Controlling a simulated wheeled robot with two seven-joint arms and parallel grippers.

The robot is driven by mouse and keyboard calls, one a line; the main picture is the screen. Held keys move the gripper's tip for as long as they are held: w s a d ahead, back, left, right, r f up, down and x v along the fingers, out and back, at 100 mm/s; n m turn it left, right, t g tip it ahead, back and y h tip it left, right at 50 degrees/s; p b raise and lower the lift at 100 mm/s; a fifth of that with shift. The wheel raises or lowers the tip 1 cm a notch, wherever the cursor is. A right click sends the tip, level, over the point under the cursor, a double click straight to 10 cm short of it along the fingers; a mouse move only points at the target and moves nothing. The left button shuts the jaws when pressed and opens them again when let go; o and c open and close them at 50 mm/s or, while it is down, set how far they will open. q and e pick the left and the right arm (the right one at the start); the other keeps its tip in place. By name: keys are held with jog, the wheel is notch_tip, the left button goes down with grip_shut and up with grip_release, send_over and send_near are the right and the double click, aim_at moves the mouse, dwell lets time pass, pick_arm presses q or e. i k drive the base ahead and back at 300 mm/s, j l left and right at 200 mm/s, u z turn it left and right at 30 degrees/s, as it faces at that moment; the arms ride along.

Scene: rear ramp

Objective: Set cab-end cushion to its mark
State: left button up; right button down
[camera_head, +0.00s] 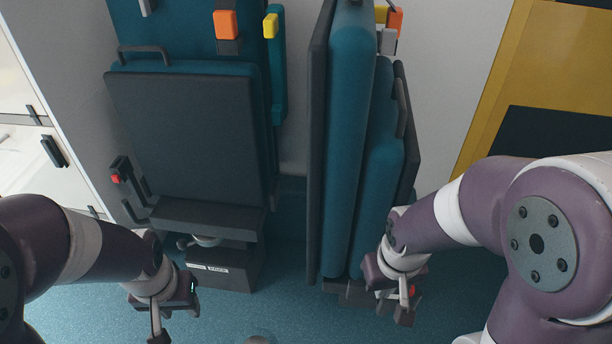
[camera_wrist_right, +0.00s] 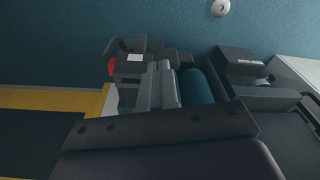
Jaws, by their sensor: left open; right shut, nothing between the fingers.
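Two teal seats with dark grey backing fill the middle of the head view; I cannot tell which is the cab-end one. The left seat's cushion (camera_head: 185,135) is folded up, its dark underside facing me. The right seat's cushion (camera_head: 382,165) stands upright, edge-on, close against its teal backrest (camera_head: 350,140). My right gripper (camera_head: 405,305) is shut and empty, low at the right seat's base. In the right wrist view its fingers (camera_wrist_right: 160,72) are beside a dark part with a red end (camera_wrist_right: 111,66); contact is unclear. My left gripper (camera_head: 160,325) is open and empty, low at left. No mark is discernible.
A dark base box (camera_head: 220,268) stands under the left seat. A lever with a red knob (camera_head: 116,178) is at its left side. White cabinets (camera_head: 30,150) are at left, a yellow-framed panel (camera_head: 495,85) at right. Blue floor (camera_head: 270,312) is open in front.

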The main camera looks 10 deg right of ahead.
aim_at(391, 162)
jog(key=k+l, duration=0.1)
jog(key=l, duration=0.4)
jog(key=k+l, duration=0.1)
jog(key=l, duration=0.85)
jog(key=k, duration=0.05)
